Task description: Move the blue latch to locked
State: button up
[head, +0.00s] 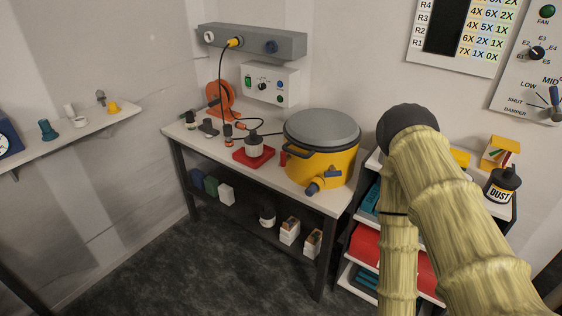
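The blue latch (313,187) sits low on the front of the yellow drum (342,165), near the bench's front edge. My arm, in a pale yellow sleeve, fills the right side and bends at a dark joint. My gripper is not in view.
The bench (310,196) holds a red tray (253,157) with a bottle, an orange reel (222,100) and a cable. Right of the drum stands a shelf unit, partly behind my arm, with a black DUST bottle (501,186). The floor before the bench is clear.

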aim_at(333, 173)
jog(key=z, duration=0.55)
jog(key=k, duration=1.3)
jog(key=z, duration=0.05)
jog(key=i, duration=0.45)
jog(key=u, duration=0.6)
jog(key=i, duration=1.2)
jog(key=z, duration=0.6)
